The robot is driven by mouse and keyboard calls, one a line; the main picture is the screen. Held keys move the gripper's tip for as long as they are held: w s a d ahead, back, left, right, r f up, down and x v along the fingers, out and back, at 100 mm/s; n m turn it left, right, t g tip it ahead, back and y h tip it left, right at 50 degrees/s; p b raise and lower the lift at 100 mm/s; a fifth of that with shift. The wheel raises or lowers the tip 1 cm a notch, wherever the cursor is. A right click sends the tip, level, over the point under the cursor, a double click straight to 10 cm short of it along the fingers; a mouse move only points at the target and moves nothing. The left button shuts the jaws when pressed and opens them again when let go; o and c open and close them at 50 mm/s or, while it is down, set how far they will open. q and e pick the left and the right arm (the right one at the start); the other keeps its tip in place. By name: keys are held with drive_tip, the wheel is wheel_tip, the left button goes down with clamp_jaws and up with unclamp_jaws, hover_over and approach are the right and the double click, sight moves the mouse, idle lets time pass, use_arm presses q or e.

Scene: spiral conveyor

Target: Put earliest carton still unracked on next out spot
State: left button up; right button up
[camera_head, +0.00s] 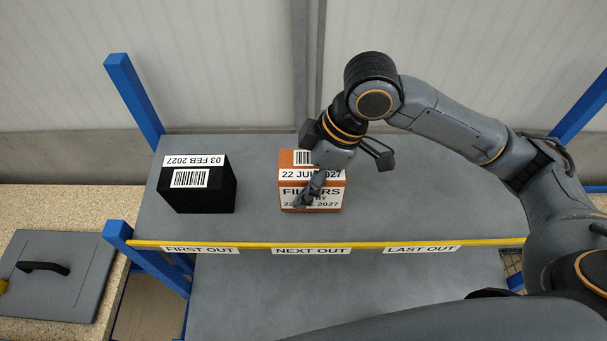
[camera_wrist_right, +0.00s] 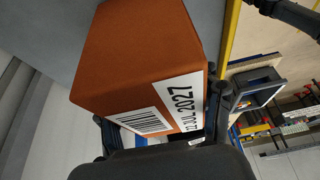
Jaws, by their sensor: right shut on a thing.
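An orange-brown carton (camera_head: 333,191) labelled 22 JUL 2027 and FILTERS is on or just above the grey rack shelf, behind the NEXT OUT label (camera_head: 311,251). My right gripper (camera_head: 309,189) is shut on this carton, with a finger across its labelled face. The carton fills much of the right wrist view (camera_wrist_right: 138,52), close to the gripper. Whether its base touches the shelf is hard to tell. A black carton (camera_head: 223,191) dated 03 FEB 2027 stands behind the FIRST OUT label (camera_head: 200,250). My left gripper is out of view.
The shelf (camera_head: 413,205) is bare behind the LAST OUT label (camera_head: 421,249). A yellow strip (camera_head: 365,244) runs along its front edge, and blue posts (camera_head: 134,98) rise at its sides. A grey panel with a black handle (camera_head: 52,278) is at the lower left.

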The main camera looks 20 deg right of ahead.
drive_tip(key=shift+f, duration=0.1)
drive_tip(key=o, duration=1.5)
drive_tip(key=shift+c, duration=0.2)
drive_tip(key=v, duration=1.2)
drive_tip(key=shift+s, duration=0.1)
